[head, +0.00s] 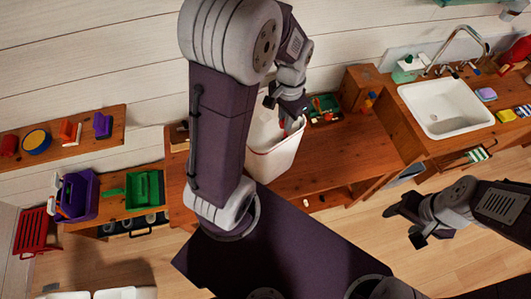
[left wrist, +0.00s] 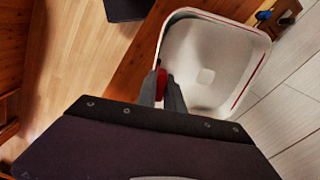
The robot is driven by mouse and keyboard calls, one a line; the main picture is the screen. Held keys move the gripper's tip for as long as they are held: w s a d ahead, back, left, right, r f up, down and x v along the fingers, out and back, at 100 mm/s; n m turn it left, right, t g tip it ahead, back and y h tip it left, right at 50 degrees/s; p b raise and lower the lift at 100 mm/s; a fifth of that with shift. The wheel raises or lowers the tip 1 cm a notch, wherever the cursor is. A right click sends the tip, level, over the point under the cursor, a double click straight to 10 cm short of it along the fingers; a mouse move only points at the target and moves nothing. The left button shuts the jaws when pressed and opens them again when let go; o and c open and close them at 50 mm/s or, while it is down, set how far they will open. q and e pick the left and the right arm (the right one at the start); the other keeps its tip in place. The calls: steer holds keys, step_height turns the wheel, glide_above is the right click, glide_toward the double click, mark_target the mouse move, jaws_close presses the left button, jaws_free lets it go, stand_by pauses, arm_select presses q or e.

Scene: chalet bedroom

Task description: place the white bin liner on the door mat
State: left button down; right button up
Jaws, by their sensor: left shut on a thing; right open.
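The white bin liner (head: 272,150) is a white, open-topped tub with a thin red line along its rim. It stands upright at the wooden counter, partly hidden by my left arm. My left gripper (head: 293,108) is shut on its rim; in the left wrist view the fingers (left wrist: 168,92) close at the near edge by a red part, and the liner (left wrist: 205,60) looks empty. My right gripper (head: 408,224) is open and empty over the floor at right. I cannot identify the door mat in either view.
The wooden counter (head: 325,165) runs right to a white sink (head: 445,106). A green tray (head: 146,190) and purple caddy (head: 77,194) stand at left, below a wall shelf (head: 62,150). A dark flat shape (left wrist: 126,8) shows over the floor.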

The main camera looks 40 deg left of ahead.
stand_by(0.6)
arm_select(q)
steer(key=shift+w+r, duration=0.1)
steer(key=shift+r, duration=0.4)
steer(key=shift+r+b, duration=0.4)
steer(key=shift+r, duration=1.05)
steer(key=shift+d+r, duration=0.2)
steer(key=d+r+b, duration=0.2)
steer(key=d+r, duration=0.4)
steer(key=d, duration=0.5)
steer(key=shift+d+r, duration=0.15)
steer(key=shift+r, duration=0.25)
